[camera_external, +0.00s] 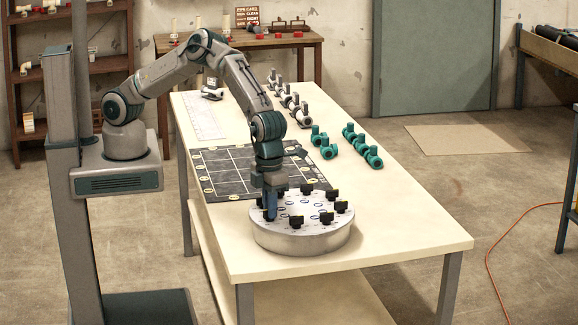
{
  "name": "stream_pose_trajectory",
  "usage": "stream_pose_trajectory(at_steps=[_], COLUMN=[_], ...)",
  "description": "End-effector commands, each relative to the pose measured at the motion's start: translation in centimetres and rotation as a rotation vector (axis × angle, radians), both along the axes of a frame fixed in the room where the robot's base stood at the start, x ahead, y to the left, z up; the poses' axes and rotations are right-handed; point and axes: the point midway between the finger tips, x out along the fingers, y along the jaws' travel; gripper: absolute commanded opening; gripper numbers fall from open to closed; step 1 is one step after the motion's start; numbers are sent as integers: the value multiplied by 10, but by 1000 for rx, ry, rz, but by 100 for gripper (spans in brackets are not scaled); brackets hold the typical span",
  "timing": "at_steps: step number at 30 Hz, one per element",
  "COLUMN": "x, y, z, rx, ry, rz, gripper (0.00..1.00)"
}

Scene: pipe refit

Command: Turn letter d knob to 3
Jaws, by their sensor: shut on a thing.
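A round grey dial base (302,239) stands near the front of the long table. Several black knobs, one of them at the front (296,222), stand in a ring on its light top. Small marks show on the top, but letters and numbers are too small to read. My gripper (270,213) points down at the left side of the ring and is shut on a knob there. That knob is mostly hidden by the fingers, so its letter and pointing direction cannot be told.
A dark grid board (245,168) lies behind the dial base. Green pipe fittings (369,155) and grey fittings (293,104) stand farther back on the table (410,225). The table's right front is clear.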

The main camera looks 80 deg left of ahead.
Motion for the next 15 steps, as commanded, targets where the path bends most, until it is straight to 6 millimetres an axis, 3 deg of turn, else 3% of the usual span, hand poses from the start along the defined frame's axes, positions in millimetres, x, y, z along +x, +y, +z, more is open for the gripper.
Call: stream_pose_trajectory(at_steps=[15], x=[0], y=[-1], z=[2], rx=[-5], ry=[-2], rz=[-208], gripper=[0])
